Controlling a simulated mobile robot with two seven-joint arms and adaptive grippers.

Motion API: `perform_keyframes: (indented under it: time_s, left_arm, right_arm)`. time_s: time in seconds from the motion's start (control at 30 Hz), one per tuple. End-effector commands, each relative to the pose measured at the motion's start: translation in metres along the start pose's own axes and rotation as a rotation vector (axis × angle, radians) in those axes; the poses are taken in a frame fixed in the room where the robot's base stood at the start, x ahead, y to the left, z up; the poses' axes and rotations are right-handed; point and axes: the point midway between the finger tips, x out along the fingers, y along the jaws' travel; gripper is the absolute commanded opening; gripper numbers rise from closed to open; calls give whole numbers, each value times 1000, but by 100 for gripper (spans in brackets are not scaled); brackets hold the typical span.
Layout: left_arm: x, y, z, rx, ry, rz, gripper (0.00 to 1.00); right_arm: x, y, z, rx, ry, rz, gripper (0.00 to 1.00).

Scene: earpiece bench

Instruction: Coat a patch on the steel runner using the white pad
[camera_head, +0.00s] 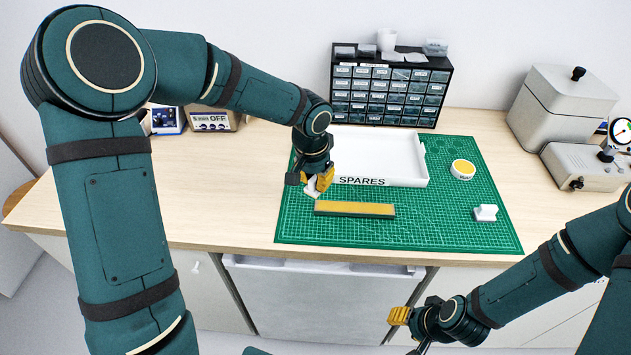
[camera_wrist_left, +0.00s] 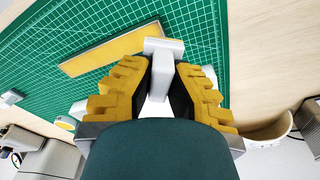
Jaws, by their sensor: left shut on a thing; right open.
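My left gripper (camera_head: 317,187) is shut on a white pad (camera_head: 312,190), which has a pale block-like grip. The pad also shows between the yellow fingers in the left wrist view (camera_wrist_left: 163,47). The steel runner (camera_head: 355,209) is a low grey bar with a yellow top, lying on the green mat; it also shows in the left wrist view (camera_wrist_left: 115,50). The pad is by the runner's left end; I cannot tell whether they touch. My right gripper (camera_head: 400,316) is open and empty, in front of the bench.
A white tray marked SPARES (camera_head: 405,180) stands behind the runner. A round tin with yellow contents (camera_head: 463,169) and another small white block (camera_head: 485,213) are on the green mat (camera_head: 440,228) to the right. A drawer cabinet (camera_head: 390,90) stands behind.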

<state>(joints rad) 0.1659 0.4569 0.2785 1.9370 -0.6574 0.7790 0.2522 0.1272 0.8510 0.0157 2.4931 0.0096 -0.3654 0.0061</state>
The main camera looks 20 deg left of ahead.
Motion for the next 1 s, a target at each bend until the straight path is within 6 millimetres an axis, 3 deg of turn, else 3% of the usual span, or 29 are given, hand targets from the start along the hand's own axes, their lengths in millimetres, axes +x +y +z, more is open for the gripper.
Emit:
perform_keyframes:
  time_s: [0.27, 1.0]
  left_arm:
    - [-22, 0, -4, -1, 0, 0, 0]
    - [-22, 3, -4, 16, 0, 3, 0]
  right_arm:
    - [-14, -5, -7, 4, 14, 1, 47]
    - [-14, -5, -7, 4, 15, 1, 47]
